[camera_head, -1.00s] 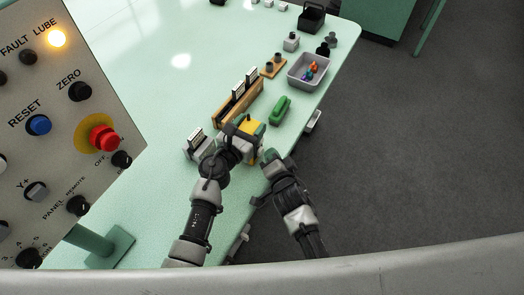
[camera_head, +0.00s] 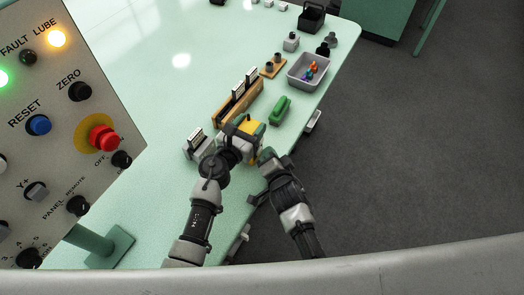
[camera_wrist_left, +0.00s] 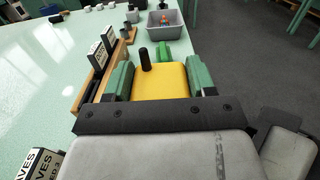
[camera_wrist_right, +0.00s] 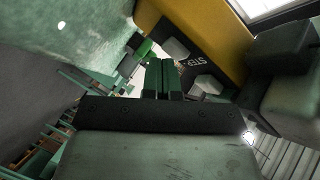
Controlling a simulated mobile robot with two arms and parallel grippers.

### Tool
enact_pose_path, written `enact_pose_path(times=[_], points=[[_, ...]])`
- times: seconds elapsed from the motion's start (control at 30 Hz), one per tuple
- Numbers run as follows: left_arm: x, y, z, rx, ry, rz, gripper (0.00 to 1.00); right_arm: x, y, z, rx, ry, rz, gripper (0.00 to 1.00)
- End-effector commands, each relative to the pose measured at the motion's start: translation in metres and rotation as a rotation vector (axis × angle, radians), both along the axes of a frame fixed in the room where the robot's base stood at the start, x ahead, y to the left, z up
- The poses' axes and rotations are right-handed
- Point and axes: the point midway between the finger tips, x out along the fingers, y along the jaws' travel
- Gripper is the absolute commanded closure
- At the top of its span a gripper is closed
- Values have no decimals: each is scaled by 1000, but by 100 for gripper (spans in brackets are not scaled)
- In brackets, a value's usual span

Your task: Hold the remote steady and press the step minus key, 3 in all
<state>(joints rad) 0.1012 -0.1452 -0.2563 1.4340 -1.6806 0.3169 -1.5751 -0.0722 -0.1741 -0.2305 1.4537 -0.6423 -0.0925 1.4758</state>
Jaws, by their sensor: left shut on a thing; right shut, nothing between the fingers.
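The yellow remote (camera_head: 250,127) is in my left gripper (camera_head: 248,136), above the table's near edge. In the left wrist view the yellow remote (camera_wrist_left: 160,82), with a black stub on top, sits between the green fingers (camera_wrist_left: 160,80). My right gripper (camera_head: 268,157) is shut and empty, just right of and below the remote. In the right wrist view its shut green fingertips (camera_wrist_right: 161,66) are close to the remote's dark key face (camera_wrist_right: 205,60), which has partly readable lettering "STE". Light grey keys (camera_wrist_right: 175,48) (camera_wrist_right: 208,85) show on this face. I cannot tell whether the fingertips touch one.
A control panel (camera_head: 60,130) with a lit green lamp (camera_head: 2,78) and an amber lamp (camera_head: 56,39) stands at left. A wooden rack (camera_head: 237,104), a green object (camera_head: 280,110) and a grey bin (camera_head: 292,72) lie beyond the grippers. Open floor is at right.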

Motion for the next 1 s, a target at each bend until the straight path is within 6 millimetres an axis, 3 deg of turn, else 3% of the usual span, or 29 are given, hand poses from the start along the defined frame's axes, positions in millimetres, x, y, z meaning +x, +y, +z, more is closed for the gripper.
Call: enact_pose_path(times=[1.0], points=[[0, 0, 0, 0, 1, -1, 78, -10, -15, 0, 0, -1, 1, 100]])
